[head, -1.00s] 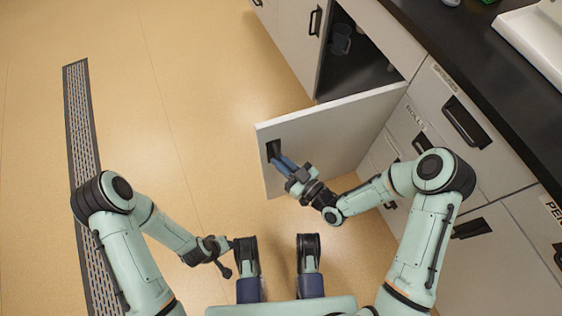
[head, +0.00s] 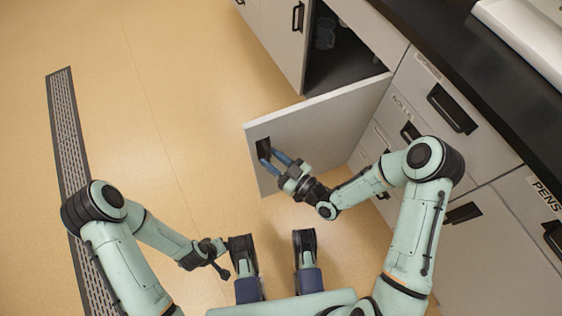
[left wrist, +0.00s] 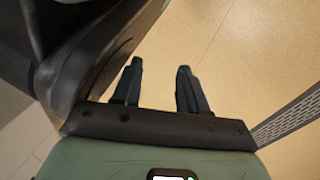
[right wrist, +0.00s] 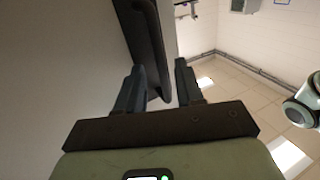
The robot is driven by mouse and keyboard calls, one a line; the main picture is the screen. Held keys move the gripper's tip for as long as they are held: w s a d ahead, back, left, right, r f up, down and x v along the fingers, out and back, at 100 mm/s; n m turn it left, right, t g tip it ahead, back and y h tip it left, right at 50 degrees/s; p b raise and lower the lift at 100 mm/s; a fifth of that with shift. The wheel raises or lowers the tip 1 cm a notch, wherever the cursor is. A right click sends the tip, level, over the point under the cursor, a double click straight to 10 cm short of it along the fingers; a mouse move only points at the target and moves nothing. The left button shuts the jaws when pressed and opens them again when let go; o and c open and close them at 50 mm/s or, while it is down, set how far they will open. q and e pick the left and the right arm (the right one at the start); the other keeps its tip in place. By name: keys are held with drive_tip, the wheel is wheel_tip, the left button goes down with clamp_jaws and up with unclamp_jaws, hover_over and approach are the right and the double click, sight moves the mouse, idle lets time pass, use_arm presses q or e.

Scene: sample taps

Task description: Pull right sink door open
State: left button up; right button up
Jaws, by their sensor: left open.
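The right sink door (head: 330,125) is a pale panel swung well out from the cabinet, and the dark opening (head: 335,52) shows behind it. Its black handle (head: 263,149) is near the free edge. My right gripper (head: 269,157) is at this handle with its fingers spread apart. In the right wrist view the dark handle (right wrist: 149,45) reaches in between the two parted fingers (right wrist: 160,85), with a gap beside it. My left gripper (left wrist: 160,82) is open and empty above the floor, away from the door.
The neighbouring door (head: 280,35) is closed, with a black handle. Labelled drawers (head: 415,95) and a black counter (head: 450,45) with a white basin (head: 525,35) lie to the right. A floor grate (head: 66,130) runs at the left; the floor between is clear.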

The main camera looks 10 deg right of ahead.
use_arm(q)
drive_tip(key=shift+t, duration=0.7)
drive_tip(key=w+r, duration=0.1)
drive_tip(key=w+r+p, duration=0.2)
drive_tip(key=w, duration=0.1)
drive_tip(key=shift+d+r, duration=0.3)
drive_tip(key=shift+r, duration=0.1)
use_arm(e)
drive_tip(key=v, duration=1.3)
drive_tip(key=shift+d, duration=0.2)
drive_tip(key=shift+s, duration=0.1)
